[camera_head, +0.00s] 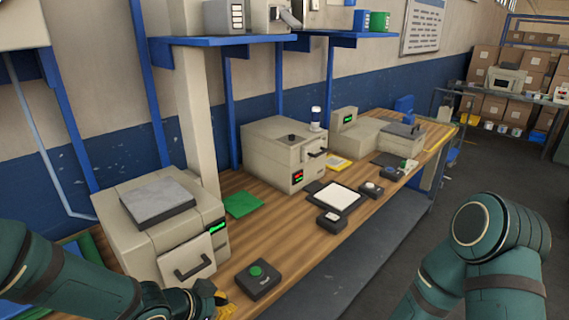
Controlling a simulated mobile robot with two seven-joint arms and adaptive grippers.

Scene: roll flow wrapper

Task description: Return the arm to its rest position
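My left arm (70,285) is dark green and reaches in from the lower left, low in front of the left machine. Its gripper (218,300) is at the bottom edge, by the front edge of the wooden bench and left of a black box with a green button (258,279). The gripper is small, dark and partly cut off, so its fingers cannot be made out. My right arm (490,250) shows as a bent elbow at the lower right, over the floor and apart from the bench. Its gripper is out of the picture.
The wooden bench (290,231) bears a beige machine with a handled door (185,257), a second beige machine (272,152) and a white pad (339,197). A blue shelf (235,41) overhangs the back. Boxes (485,60) stand far right. The grey floor (480,160) is open.

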